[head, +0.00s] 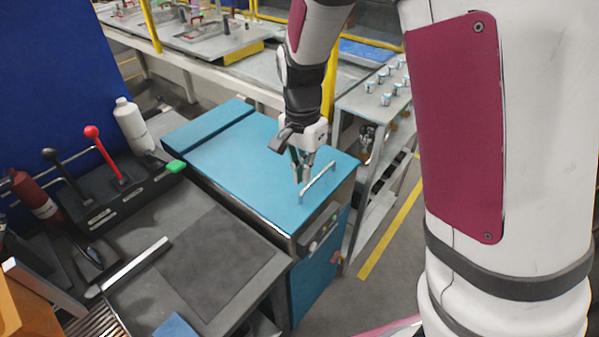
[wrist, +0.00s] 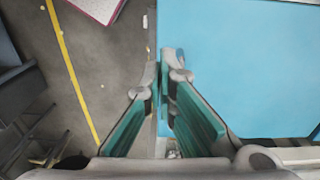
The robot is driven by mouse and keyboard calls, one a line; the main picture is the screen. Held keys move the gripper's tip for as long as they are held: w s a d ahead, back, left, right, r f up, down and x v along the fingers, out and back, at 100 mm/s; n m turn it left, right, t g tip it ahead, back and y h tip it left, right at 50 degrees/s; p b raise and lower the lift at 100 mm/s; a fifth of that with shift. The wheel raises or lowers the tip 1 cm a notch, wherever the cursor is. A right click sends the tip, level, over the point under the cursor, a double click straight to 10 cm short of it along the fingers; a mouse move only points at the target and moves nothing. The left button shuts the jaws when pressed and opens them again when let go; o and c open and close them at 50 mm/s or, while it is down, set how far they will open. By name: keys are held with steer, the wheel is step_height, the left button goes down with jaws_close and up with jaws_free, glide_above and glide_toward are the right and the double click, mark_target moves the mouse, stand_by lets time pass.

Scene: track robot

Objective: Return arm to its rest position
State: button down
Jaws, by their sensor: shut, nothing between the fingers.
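My gripper (head: 301,178) hangs from my bent arm, fingers pointing down, over the front right part of the blue cabinet top (head: 240,150). It is beside a pale bar handle (head: 320,180) at the cabinet's front edge; I cannot tell whether they touch. In the wrist view the green-padded fingers (wrist: 165,78) come together at their tips, with nothing held. There the blue top (wrist: 245,65) lies to the right and the grey floor (wrist: 95,50) to the left.
A grey workbench (head: 205,255) with red and black levers stands at the left. A white bottle (head: 131,122) is behind them. A shelf with several small cups (head: 387,84) is right of the cabinet. A long bench runs behind. Floor with a yellow line (head: 390,230) is open at right.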

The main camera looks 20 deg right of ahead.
steer(key=s+d+r+n+t, duration=0.2)
steer(key=s+r+n, duration=0.3)
steer(key=s+r, duration=0.4)
steer(key=s+d+r+n+t, duration=0.2)
steer(key=s+r+n, duration=0.3)
steer(key=s+r, duration=0.5)
steer(key=shift+s+d+r+n+t, duration=0.2)
steer(key=shift+r+n+t, duration=0.3)
steer(key=shift+t, duration=0.4)
steer(key=shift+r, duration=0.1)
